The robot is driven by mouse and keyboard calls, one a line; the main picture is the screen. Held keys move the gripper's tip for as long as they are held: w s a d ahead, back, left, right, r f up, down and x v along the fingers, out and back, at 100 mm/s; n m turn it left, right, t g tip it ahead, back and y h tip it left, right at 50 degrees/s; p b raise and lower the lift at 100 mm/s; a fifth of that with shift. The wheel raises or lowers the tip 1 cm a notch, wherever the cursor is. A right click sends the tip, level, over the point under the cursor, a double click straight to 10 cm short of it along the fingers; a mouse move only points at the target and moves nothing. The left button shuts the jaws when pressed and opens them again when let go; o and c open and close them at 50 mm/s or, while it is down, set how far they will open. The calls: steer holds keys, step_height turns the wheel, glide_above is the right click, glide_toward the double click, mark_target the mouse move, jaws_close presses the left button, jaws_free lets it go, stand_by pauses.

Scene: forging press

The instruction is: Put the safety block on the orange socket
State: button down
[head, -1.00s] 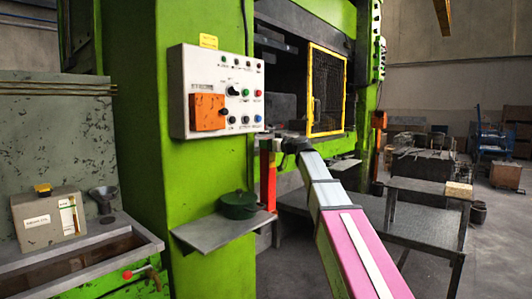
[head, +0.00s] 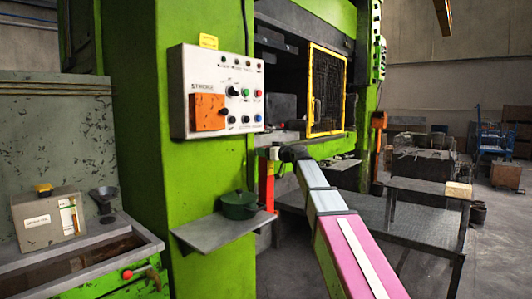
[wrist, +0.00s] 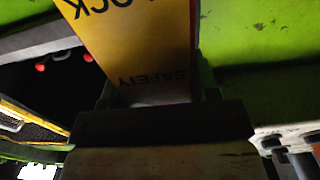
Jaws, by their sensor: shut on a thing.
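The yellow safety block (wrist: 135,40) fills the top of the wrist view, with "SAFETY" and "LOCK" lettering upside down. My gripper (wrist: 155,92) is shut on its near end; green-edged fingers show on both sides. In the head view my gripper (head: 272,154) is beside the right edge of the green press column. An orange box (head: 208,112) sits on the control panel.
The white control panel (head: 222,92) juts from the column, left of my gripper. A shelf (head: 205,235) with a green pot (head: 239,205) lies below. The yellow mesh guard (head: 327,90) is right of the press opening. A dark table (head: 380,235) stands at right.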

steer(key=shift+c, duration=1.8)
jaws_free()
steer(key=v, duration=1.2)
steer(key=s+d+f+m+g+h, duration=0.1)
steer(key=s+f+m+g+h, duration=0.1)
steer(key=f, duration=0.8)
steer(key=s+d+f+m+g+h, duration=0.1)
steer(key=s+f+h, duration=0.15)
steer(key=f, duration=0.85)
steer(key=s+d+f+m+g+h, duration=0.2)
steer(key=s+f, duration=0.1)
steer(key=f, duration=0.7)
steer(key=s+d+f+m+g+h, duration=0.2)
steer(key=s+d+f+g+h, duration=0.1)
steer(key=s+f, duration=0.6)
steer(key=s+d+f+m+g+h, duration=0.3)
steer(key=s+d+f, duration=0.4)
steer(key=f, duration=0.9)
steer(key=s+h, duration=0.1)
steer(key=s, duration=0.2)
steer(key=shift+h, duration=0.35)
